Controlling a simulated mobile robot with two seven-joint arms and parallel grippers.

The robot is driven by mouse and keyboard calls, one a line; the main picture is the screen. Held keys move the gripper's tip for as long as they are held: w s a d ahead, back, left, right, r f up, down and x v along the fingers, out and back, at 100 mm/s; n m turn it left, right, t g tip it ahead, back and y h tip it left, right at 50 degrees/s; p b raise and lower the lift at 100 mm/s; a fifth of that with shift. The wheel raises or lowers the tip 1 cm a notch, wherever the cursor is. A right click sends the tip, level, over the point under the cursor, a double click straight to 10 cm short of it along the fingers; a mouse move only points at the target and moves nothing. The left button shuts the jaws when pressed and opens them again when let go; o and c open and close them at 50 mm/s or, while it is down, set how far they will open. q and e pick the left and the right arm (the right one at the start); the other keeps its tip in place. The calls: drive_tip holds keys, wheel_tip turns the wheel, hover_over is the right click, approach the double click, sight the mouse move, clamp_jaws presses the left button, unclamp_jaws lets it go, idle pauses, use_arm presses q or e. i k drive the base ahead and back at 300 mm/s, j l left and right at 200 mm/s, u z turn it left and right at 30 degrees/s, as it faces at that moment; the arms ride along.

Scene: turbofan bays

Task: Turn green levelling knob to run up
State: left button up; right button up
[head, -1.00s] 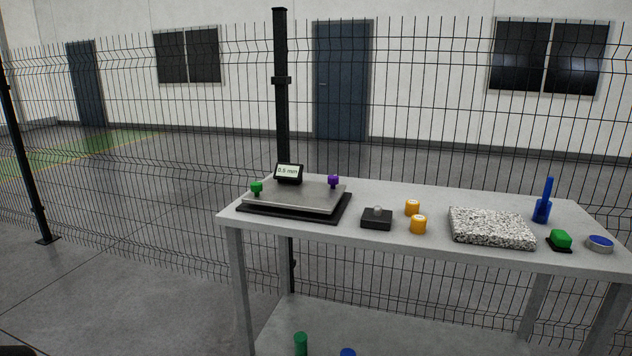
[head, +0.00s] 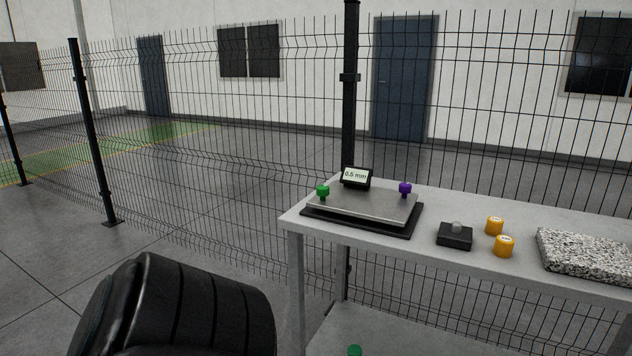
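The green levelling knob (head: 323,191) stands at the left corner of a grey levelling plate (head: 362,205) on a black base. A purple knob (head: 405,188) stands at the plate's right corner. A small display (head: 356,177) behind the plate reads 0.5 mm. The plate sits at the left end of the table. A black ribbed part of my arm fills the lower left of the head view, apart from the table. Neither of my grippers is in view, and nothing touches the green knob.
The grey table (head: 470,203) also holds a black block with a pale ball (head: 454,236), two orange cylinders (head: 504,246) and a speckled stone slab (head: 590,255). A wire fence with a black post (head: 350,100) stands behind it. The floor left of the table is open.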

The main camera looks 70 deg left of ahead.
sight(322, 191)
drive_tip(key=j, duration=2.25)
drive_tip(key=k+j, duration=0.15)
drive_tip(key=j, duration=2.15)
